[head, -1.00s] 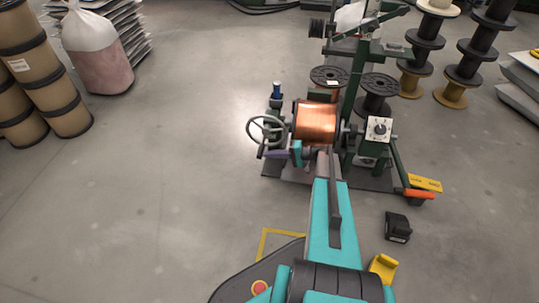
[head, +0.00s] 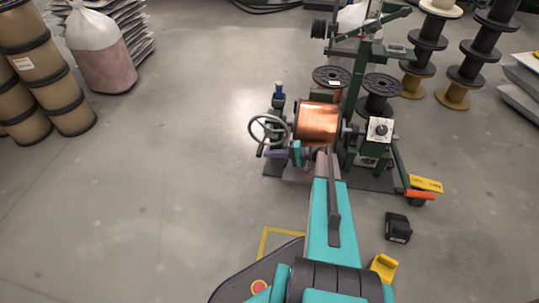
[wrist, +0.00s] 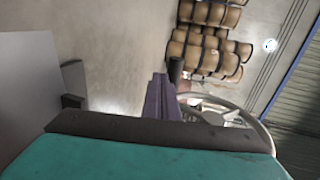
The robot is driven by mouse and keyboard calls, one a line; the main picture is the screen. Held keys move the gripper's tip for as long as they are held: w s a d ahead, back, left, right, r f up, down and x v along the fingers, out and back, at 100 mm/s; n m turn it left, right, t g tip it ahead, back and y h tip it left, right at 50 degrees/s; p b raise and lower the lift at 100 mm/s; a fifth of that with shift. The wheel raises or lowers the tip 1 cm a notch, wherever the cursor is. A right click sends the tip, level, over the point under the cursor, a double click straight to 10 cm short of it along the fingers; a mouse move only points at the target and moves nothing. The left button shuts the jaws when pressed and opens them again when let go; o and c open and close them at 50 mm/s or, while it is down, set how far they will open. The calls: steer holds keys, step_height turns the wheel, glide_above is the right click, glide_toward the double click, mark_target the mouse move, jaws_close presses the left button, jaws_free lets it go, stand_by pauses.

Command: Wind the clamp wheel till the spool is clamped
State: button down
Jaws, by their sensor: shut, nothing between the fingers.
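The clamp wheel (head: 268,131) is a grey spoked handwheel on the left side of the green winding machine. The copper spool (head: 318,122) sits in the machine just right of it. My gripper (head: 272,154) has purple fingers, shut and empty, at the lower edge of the wheel. In the wrist view the shut fingers (wrist: 160,98) point at the wheel's rim (wrist: 232,104), beside a dark upright knob (wrist: 176,70). I cannot tell whether they touch the knob or rim. My wrist hides part of the wheel there.
Dark empty spools (head: 382,86) stand behind the machine. An orange-ended lever (head: 420,194) and a black block (head: 397,227) are at right. Brown drums (head: 40,75) and a pink-filled bag (head: 103,60) stand far left. The floor left of the wheel is clear.

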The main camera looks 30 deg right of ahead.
steer(key=s+d+p, duration=0.1)
steer(key=s+d, duration=0.2)
steer(key=s+d+f+p, duration=0.1)
steer(key=s+d, duration=0.2)
steer(key=s+d+f+p, duration=0.1)
steer(key=s+d, duration=0.2)
steer(key=shift+s+d+f, duration=0.1)
steer(key=shift+d, duration=0.3)
steer(key=s+a+r+n+g+h, duration=0.2)
steer(key=a+g+h, duration=0.15)
steer(key=a, duration=0.85)
steer(key=s+a+r+n+g+h, duration=0.1)
steer(key=s+a+n+g+h, duration=0.2)
steer(key=a, duration=0.9)
steer(key=a+r+n+g+h, duration=0.2)
steer(key=a+g, duration=0.3)
steer(key=a, duration=0.7)
steer(key=s+a+f+g, duration=0.1)
steer(key=s+f, duration=0.3)
steer(key=s, duration=0.4)
steer(key=s+a+f+n+g+h, duration=0.1)
steer(key=s+f, duration=0.4)
steer(key=s, duration=0.3)
steer(key=s+a+f+g+h, duration=0.1)
steer(key=s+a+f+g, duration=0.1)
steer(key=s+f, duration=0.3)
steer(key=shift+s+h, duration=0.25)
steer(key=shift+s, duration=1.65)
